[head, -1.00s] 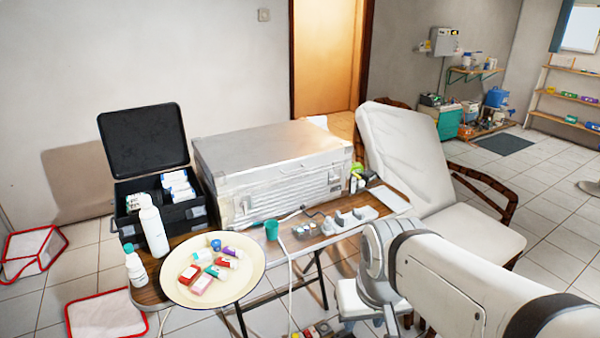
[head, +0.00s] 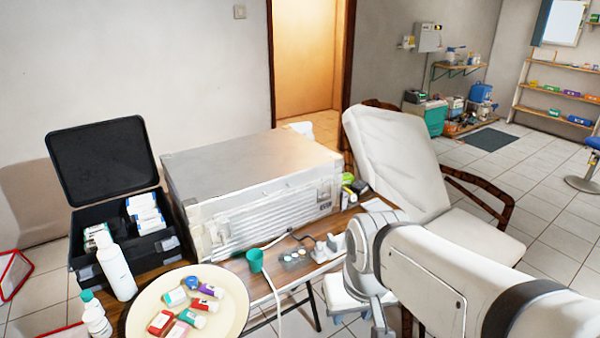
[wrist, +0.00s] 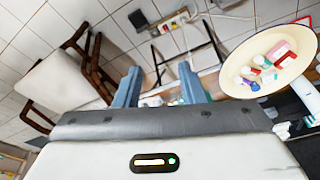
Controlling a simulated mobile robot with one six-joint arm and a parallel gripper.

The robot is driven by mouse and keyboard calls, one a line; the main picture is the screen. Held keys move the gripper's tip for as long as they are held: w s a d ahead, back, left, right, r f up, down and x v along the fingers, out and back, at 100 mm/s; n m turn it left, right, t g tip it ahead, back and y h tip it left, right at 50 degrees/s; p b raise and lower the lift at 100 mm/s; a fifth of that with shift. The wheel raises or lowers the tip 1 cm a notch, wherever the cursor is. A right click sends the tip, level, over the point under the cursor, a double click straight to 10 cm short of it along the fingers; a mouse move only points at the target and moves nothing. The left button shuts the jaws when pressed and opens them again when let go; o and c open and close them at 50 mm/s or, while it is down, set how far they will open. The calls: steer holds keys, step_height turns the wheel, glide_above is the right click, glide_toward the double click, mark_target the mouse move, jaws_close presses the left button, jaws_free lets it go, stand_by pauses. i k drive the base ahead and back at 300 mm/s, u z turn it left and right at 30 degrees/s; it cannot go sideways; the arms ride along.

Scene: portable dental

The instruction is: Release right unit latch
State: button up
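The silver dental unit case (head: 255,170) stands shut on the wooden table in the head view. A small latch (head: 324,190) shows near the right end of its front face; its fine state is too small to tell. In the wrist view my gripper (wrist: 158,82) has its two blue-grey fingers spread apart with nothing between them. It points toward the floor and table edge. In the head view only my arm shows at the lower right, and the gripper is hidden. The gripper is apart from the case.
A cream round tray (head: 145,325) with several small bottles stands front left, beside a white bottle (head: 117,268). An open black box (head: 88,262) is left; a white reclining chair (head: 395,170) is right.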

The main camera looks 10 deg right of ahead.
mark_target(325, 194)
steer(key=i, duration=0.95)
steer(key=u, duration=0.05)
